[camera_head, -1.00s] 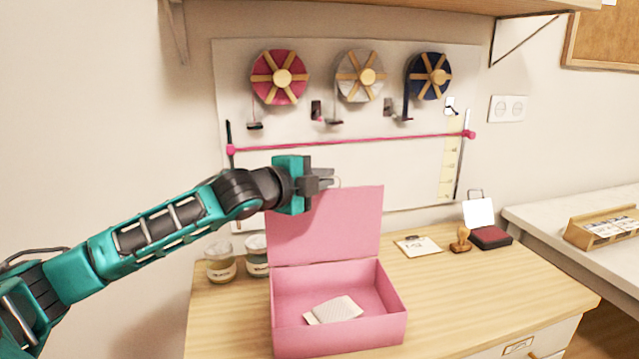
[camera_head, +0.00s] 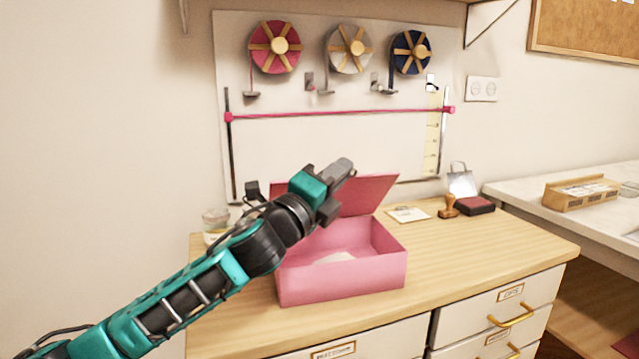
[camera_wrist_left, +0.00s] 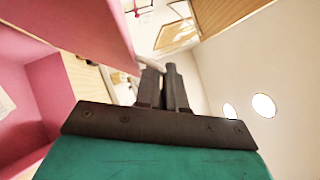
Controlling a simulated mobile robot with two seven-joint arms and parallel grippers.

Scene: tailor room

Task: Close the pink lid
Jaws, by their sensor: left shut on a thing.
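The pink box (camera_head: 345,280) stands open on the wooden desk with a pale folded item (camera_head: 335,257) inside, partly hidden by my arm. My right gripper is not in view.
A jar (camera_head: 214,222) stands left of the box. A card (camera_head: 408,214), a wooden stamp (camera_head: 448,207) and an ink pad (camera_head: 474,205) lie to the right. The desk's right front (camera_head: 490,245) is clear. Ribbon spools hang on the wall panel behind.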

